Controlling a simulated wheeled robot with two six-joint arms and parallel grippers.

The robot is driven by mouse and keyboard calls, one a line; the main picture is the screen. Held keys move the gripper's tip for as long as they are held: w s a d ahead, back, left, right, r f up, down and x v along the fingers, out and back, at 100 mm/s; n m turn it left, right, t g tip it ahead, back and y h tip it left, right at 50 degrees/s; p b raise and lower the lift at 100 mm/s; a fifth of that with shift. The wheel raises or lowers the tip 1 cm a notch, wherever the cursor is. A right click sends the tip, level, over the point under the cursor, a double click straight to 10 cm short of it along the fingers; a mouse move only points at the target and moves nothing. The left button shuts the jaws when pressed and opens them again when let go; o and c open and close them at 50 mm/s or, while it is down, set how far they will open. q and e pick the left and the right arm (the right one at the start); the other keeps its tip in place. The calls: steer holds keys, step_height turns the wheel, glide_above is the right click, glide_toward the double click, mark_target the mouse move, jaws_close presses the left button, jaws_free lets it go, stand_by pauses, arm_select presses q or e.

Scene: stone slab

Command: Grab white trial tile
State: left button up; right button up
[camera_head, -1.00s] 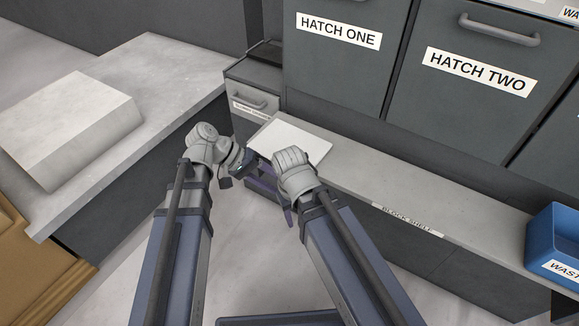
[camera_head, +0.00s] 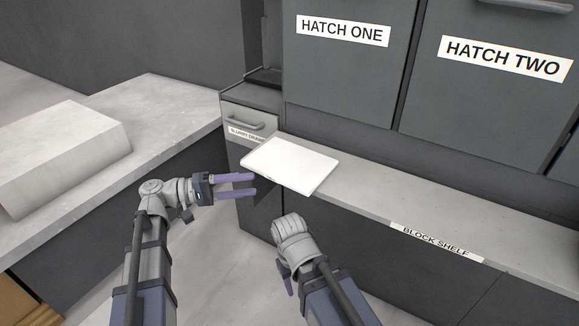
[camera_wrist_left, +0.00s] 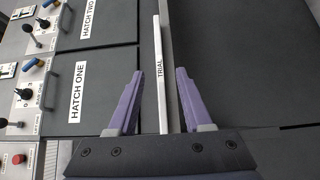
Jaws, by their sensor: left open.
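The white trial tile (camera_head: 290,163) is a thin flat slab lying on the block shelf, its near edge overhanging the shelf front. In the left wrist view the tile (camera_wrist_left: 160,75) shows edge-on with the word TRIAL, between the two purple fingers. My left gripper (camera_head: 254,184) is open, its fingers pointing right toward the tile's near left edge. In the head view its fingertips are just short of the tile and do not appear to touch it. My right gripper is mostly hidden behind its own wrist, below the shelf front; its jaws cannot be made out.
The block shelf (camera_head: 400,205) runs right, bare beyond the tile. Hatch one (camera_head: 343,70) and hatch two (camera_head: 490,90) rise behind it. A drawer (camera_head: 245,122) is left of the tile. A stone counter (camera_head: 165,110) at left bears a large pale block (camera_head: 60,150).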

mark_target(278, 182)
arm_select(q)
steer(key=shift+w+d, duration=0.15)
steer(key=shift+d, duration=3.6)
jaws_close()
